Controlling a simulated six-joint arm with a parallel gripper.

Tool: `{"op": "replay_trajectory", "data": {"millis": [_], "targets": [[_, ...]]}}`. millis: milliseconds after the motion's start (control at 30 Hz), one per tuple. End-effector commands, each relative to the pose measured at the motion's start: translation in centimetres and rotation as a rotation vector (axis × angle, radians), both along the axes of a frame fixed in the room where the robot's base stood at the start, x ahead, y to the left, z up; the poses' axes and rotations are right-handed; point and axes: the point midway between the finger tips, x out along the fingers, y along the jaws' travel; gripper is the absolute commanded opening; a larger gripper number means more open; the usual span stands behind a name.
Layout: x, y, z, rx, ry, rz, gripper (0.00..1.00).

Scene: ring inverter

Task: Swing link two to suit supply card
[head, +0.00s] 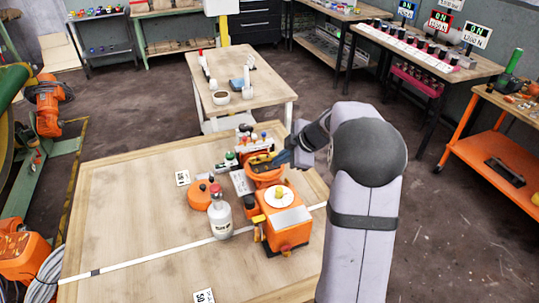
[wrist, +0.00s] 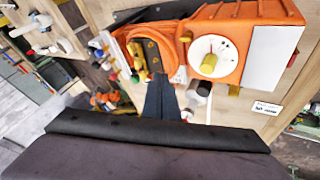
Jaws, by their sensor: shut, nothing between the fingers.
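The orange machine (head: 284,222) stands on the wooden table, with a round dial bearing a yellow knob on top; in the wrist view the machine (wrist: 222,28) fills the upper right. Its open orange ring-shaped housing (head: 266,175) holds small yellow parts (wrist: 153,55), likely the links; I cannot tell which is link two or how it is turned. My gripper (head: 281,158) is shut and empty at the housing's edge; in the wrist view its dark fingertips (wrist: 158,84) are just below the opening. Contact is unclear. A small printed card (wrist: 267,108) lies beside the machine, too small to read.
A grey-white bottle (head: 220,218) and an orange round piece (head: 200,194) stand left of the machine. Small cards lie at the left (head: 182,178) and front (head: 204,296). Several small items crowd behind the housing. The table's left side is clear apart from a white strip (head: 150,258).

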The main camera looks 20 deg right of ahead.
Motion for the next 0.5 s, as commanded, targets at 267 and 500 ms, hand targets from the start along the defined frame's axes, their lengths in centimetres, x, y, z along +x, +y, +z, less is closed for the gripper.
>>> {"op": "replay_trajectory", "data": {"millis": [267,500], "targets": [[2.7,1.5,-3.9,0.002,0.004,0.003,0.0],[5.2,1.1,-4.1,-0.001,0.0,0.002,0.0]]}}
